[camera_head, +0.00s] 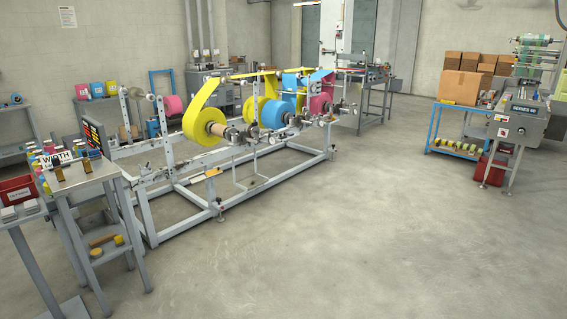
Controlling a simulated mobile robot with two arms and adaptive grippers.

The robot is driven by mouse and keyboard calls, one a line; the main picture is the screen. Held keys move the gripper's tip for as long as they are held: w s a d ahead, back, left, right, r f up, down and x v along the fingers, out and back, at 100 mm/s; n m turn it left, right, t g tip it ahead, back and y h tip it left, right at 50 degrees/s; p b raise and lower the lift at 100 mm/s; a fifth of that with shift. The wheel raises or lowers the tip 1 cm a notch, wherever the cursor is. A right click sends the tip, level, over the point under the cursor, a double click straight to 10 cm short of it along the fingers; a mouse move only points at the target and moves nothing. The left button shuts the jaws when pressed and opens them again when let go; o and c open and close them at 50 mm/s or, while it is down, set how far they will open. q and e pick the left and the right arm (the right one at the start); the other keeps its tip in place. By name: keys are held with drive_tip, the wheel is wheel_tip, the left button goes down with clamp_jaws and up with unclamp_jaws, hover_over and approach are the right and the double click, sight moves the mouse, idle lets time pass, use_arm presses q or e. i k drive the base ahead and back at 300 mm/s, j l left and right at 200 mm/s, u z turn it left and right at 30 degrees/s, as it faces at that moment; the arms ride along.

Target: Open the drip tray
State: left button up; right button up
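A long white-framed machine (235,187) with yellow, blue and pink rolls stands in the middle left of the head view. I cannot make out a drip tray for certain. Neither of my grippers is in view.
A grey side table (84,181) with small items and a red bin (16,190) stand at the left. A blue-framed rack (433,130) with cardboard boxes (459,86) stands at the right. The concrete floor (350,240) in the front middle is clear.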

sight(252, 182)
drive_tip(key=i+z, duration=0.1)
drive_tip(key=i, duration=2.75)
